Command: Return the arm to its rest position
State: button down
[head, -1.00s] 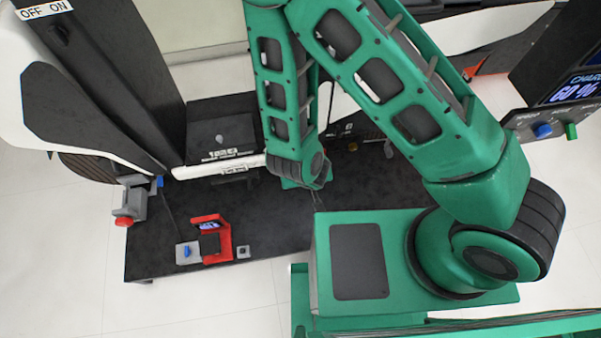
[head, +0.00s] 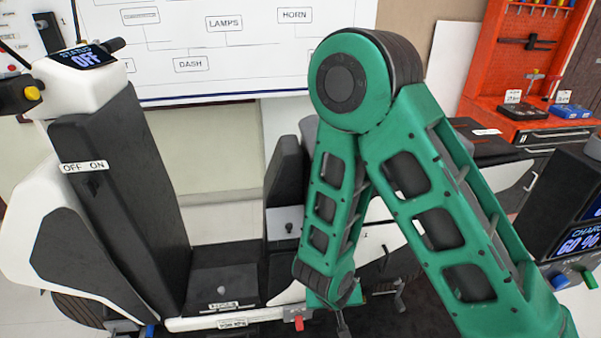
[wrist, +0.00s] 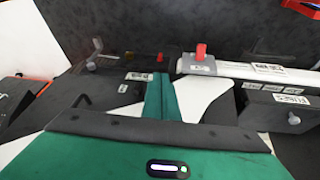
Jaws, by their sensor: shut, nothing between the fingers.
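My green arm fills the middle and right of the head view, folded at an elbow near the top. From there its forearm hangs down to the wrist. My gripper (head: 342,323) shows at the lower edge of the head view, pointing down. Its dark fingers look narrow and close together, with nothing seen between them; the tips are partly cut off by the frame edge. In the wrist view green and black parts of my own body fill the bottom and middle.
A small red part (head: 299,323) is beside my gripper; a red tab (wrist: 201,52) shows in the wrist view. A charger (head: 578,240) and orange workbench (head: 490,95) stand at right. A wiring board (head: 190,35) hangs behind.

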jog(key=w+d+r+m+g+h, duration=0.2)
jog(key=d+r+m, duration=0.2)
jog(key=d+r, duration=1.5)
jog(key=s+d+r+m+g+y, duration=0.1)
jog(key=s+d+r, duration=0.5)
jog(key=s, duration=0.4)
jog(key=s+d+r+m+g+y, duration=0.1)
jog(key=s+d+r+y, duration=0.1)
jog(key=s+d+r, duration=0.4)
jog(key=s+r, duration=0.1)
jog(key=s, duration=0.3)
jog(key=shift+d+r+m, duration=0.35)
jog(key=shift+d+m, duration=0.05)
jog(key=shift+w+f, duration=0.25)
jog(key=shift+w, duration=0.4)
